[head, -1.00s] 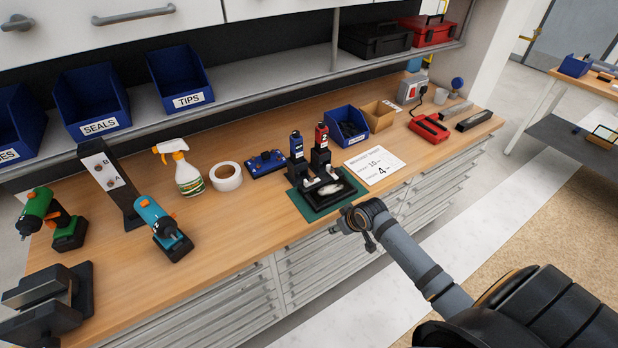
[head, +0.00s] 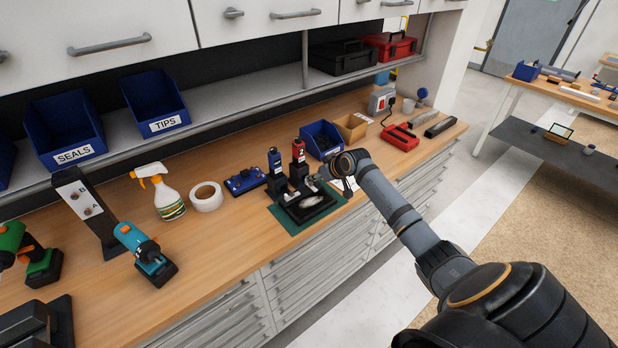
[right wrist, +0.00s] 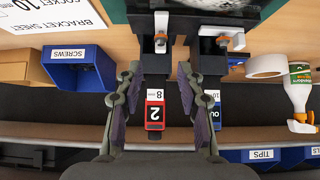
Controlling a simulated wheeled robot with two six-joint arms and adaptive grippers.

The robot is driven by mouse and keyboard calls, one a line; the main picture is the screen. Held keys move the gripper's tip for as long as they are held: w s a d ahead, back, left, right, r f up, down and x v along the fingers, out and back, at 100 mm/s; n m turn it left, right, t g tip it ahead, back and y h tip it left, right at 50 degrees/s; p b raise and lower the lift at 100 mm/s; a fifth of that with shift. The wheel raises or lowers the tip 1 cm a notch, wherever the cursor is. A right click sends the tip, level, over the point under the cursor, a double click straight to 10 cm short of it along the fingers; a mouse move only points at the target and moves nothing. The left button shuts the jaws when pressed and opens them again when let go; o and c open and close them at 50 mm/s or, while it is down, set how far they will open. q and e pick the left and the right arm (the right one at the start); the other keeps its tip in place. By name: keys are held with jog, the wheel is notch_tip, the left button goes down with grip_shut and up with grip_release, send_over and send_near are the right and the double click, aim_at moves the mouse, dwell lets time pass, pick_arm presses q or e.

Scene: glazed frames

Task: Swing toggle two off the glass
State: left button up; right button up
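Toggle two has a red handle (head: 298,151) marked 2 and stands upright behind a dark frame (head: 322,211) on a green mat (head: 285,222). Beside it on the left stands a toggle with a blue handle (head: 274,160). A pale piece (head: 311,201) shows in the frame. My right gripper (head: 322,178) is just in front and right of toggle two. In the right wrist view its fingers (right wrist: 160,72) are spread, with the red handle (right wrist: 155,112) showing between them; contact cannot be told. The blue handle (right wrist: 214,108) is beside the right-hand finger. My left gripper is out of view.
A blue screws bin (head: 321,139), a cardboard box (head: 351,127) and a red tool (head: 399,138) stand to the right. A blue tray (head: 245,181), tape roll (head: 206,197) and spray bottle (head: 166,193) are to the left. A shelf (head: 225,97) runs above. My arm hides most of the paper sheet.

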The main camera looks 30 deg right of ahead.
aim_at(309, 184)
jog(key=x, duration=0.6)
jog(key=shift+w+f, duration=0.2)
jog(key=shift+c, duration=0.3)
jog(key=shift+a, duration=0.1)
grip_shut()
